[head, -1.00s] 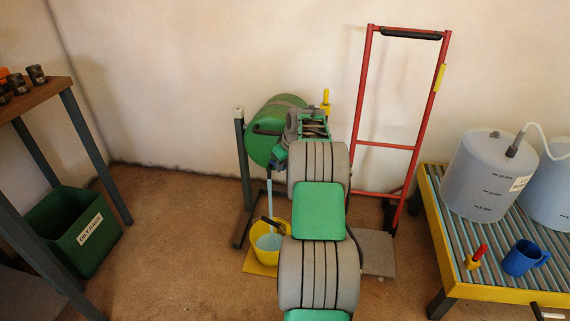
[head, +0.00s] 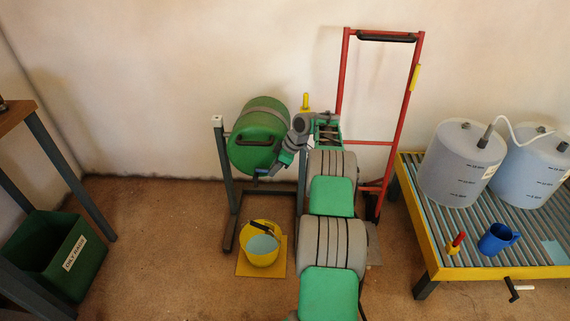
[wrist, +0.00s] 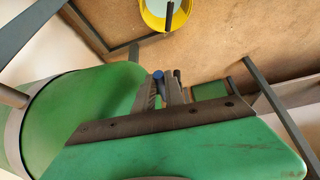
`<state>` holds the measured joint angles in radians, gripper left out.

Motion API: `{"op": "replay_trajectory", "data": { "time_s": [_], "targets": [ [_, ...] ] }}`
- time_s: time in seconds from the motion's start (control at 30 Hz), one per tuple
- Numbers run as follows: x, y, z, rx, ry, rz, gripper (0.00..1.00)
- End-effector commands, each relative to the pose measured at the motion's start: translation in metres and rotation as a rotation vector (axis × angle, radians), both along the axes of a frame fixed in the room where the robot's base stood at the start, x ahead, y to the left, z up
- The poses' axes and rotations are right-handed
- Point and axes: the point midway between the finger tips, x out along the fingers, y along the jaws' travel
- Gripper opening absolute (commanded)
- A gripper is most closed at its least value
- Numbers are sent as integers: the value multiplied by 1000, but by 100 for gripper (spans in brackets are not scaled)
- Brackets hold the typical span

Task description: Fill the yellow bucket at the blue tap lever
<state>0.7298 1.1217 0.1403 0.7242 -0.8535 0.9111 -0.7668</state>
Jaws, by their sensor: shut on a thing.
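The yellow bucket (head: 248,255) stands upright on a flat yellow plate on the floor, with pale blue liquid (head: 263,245) inside and a dark handle grip at its rim. It also shows at the top of the wrist view (wrist: 152,18). The green drum (head: 245,155) lies on its side on a stand above it. My gripper (wrist: 168,88) is shut at the drum's tap, on the blue tap lever (wrist: 158,74), whose round blue end shows between the fingertips. In the head view my gripper (head: 262,175) is small and partly hides the tap. No stream falls into the bucket.
A red hand truck (head: 343,75) leans at the wall behind my arm. A yellow-framed roller table (head: 431,255) with grey-blue tanks (head: 455,170) and a blue mug (head: 497,238) stands right. A green bin (head: 40,265) is left. Floor between bin and bucket is clear.

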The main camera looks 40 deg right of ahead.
Motion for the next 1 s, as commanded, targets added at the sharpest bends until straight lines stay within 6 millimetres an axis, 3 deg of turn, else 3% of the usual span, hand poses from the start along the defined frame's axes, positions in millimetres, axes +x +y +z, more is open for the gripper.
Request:
{"op": "replay_trajectory", "data": {
  "time_s": [0.13,0.53,0.57,0.8,1.0],
  "targets": [
    [6,9,1,4,-5,32,0],
    [7,11,0,3,-6,39,0],
    [7,11,0,3,-6,39,16],
    [5,7,0,3,-4,31,36],
    [5,6,0,3,-3,31,36]
  ]
}}
